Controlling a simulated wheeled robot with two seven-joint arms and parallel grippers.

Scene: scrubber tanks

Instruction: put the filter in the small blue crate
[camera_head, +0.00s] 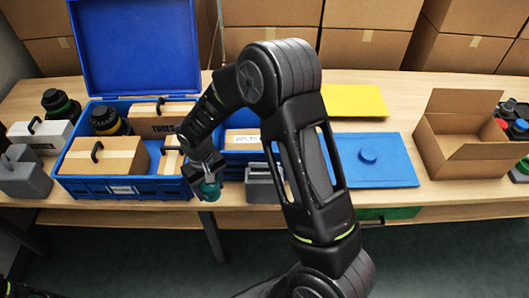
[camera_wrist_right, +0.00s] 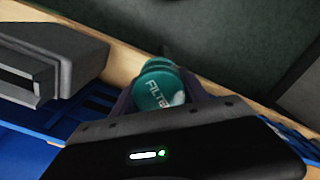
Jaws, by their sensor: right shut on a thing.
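The filter (camera_head: 210,190) is a small teal cylinder. My right gripper (camera_head: 207,172) is shut on it and holds it near the table's front edge, by the right front corner of the large blue crate. In the right wrist view the filter (camera_wrist_right: 157,92) shows its "FILTER" label between the fingers. The small blue crate (camera_head: 234,158) stands behind and right of the gripper. A labelled carton (camera_head: 243,138) shows in it, and my arm and a grey block hide part of it.
The large blue crate (camera_head: 122,188) has its lid up and holds cartons and a black-topped jar. A grey handled block (camera_head: 262,186) stands before the small crate; a grey block also shows in the wrist view (camera_wrist_right: 45,60). A blue lid (camera_head: 395,172) and open carton (camera_head: 460,150) lie right.

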